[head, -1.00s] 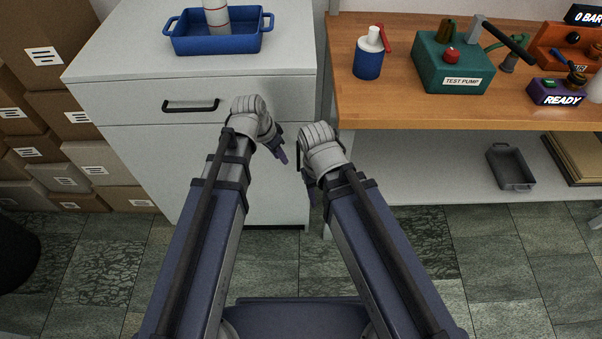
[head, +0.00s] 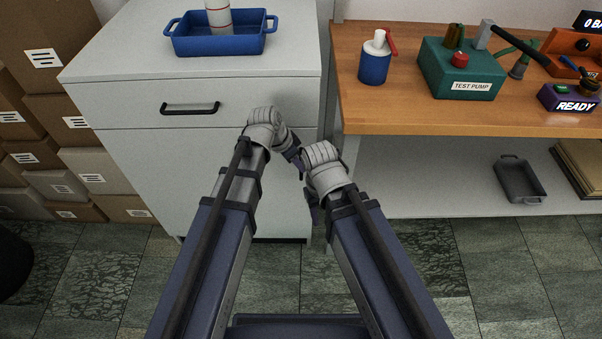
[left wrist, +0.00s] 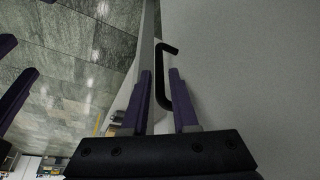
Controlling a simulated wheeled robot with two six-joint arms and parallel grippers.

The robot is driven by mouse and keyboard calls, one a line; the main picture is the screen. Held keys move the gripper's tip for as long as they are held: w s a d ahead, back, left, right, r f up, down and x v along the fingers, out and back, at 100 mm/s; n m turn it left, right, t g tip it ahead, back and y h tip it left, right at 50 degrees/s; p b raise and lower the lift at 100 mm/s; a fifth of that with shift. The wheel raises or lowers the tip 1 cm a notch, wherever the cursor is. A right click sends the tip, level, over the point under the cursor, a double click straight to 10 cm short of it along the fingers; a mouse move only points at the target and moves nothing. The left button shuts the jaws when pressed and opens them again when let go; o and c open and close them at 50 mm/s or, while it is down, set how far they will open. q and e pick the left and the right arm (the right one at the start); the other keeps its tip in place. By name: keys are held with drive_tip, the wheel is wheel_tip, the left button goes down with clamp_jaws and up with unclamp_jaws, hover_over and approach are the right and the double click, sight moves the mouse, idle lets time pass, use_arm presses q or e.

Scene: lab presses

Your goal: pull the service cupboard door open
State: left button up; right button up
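The service cupboard is a white cabinet; its door (head: 190,185) is the large panel below a drawer and looks shut. The black door handle (left wrist: 164,80) shows in the left wrist view as a bar standing off the pale panel. My left gripper (head: 297,162) is at the door's right edge and hides the handle in the head view. In the left wrist view my left gripper (left wrist: 162,95) is open, its fingers on either side of the handle, nearer the right finger. My right gripper (head: 312,208) hangs beside it, empty; its parted fingers show at the left wrist view's left edge.
A drawer with a black handle (head: 190,108) is above the door, and a blue tray (head: 220,44) stands on top. A wooden bench (head: 400,118) with a test pump (head: 462,70) is at right. Stacked boxes (head: 60,150) are at left. The tiled floor in front looks clear.

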sight(301, 177)
use_arm(q)
drive_tip(key=b+x, duration=0.2)
drive_tip(key=x, duration=0.1)
drive_tip(key=shift+w+f, duration=0.1)
drive_tip(key=shift+f, duration=0.2)
drive_tip(key=shift+r, duration=0.1)
clamp_jaws()
idle(1.1)
